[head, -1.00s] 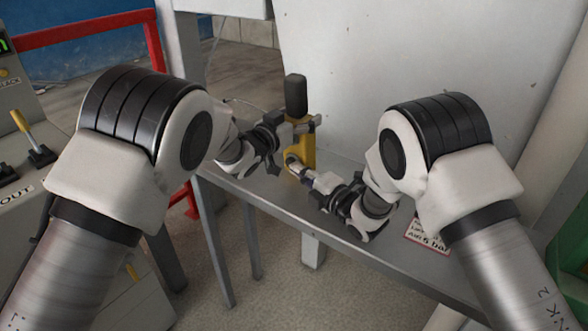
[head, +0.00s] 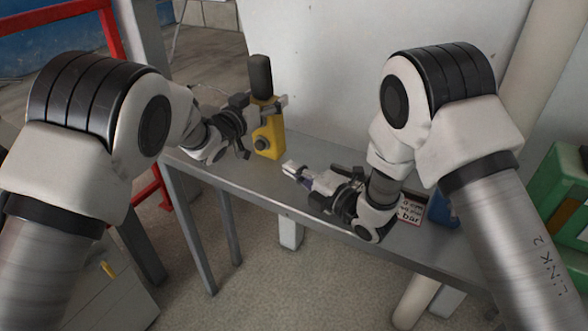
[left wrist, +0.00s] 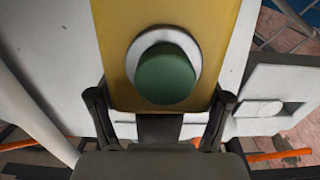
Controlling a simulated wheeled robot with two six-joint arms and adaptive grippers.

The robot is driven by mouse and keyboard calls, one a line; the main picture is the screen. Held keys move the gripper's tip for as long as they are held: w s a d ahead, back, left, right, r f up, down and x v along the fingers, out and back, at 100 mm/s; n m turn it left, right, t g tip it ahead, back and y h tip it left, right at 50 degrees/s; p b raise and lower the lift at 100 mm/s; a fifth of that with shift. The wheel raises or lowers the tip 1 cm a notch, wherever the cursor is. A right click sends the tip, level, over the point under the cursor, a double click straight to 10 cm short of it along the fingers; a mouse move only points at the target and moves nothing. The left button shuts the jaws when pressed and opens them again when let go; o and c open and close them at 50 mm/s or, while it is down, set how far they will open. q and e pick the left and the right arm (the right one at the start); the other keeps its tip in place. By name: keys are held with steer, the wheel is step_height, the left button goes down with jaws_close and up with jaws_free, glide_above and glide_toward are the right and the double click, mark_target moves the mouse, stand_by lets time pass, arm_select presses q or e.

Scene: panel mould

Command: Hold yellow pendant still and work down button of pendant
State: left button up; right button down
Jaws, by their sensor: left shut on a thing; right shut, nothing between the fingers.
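The yellow pendant (head: 270,137) stands upright on the grey bench, with a thick black upper part (head: 260,77). A dark round button (head: 262,143) shows on its lower front in the head view. The left wrist view shows the yellow face (left wrist: 118,40) with a green button (left wrist: 165,74) in a white ring, between the fingers; I cannot tell which button this is.
The narrow grey bench (head: 225,174) runs along a pale wall panel (head: 340,80). A printed sign (head: 411,211) and a blue object (head: 442,208) are by my right arm. A red rail (head: 112,25) is at left, green crates (head: 560,195) at right.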

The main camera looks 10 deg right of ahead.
arm_select(q)
steer(key=shift+f, duration=0.4)
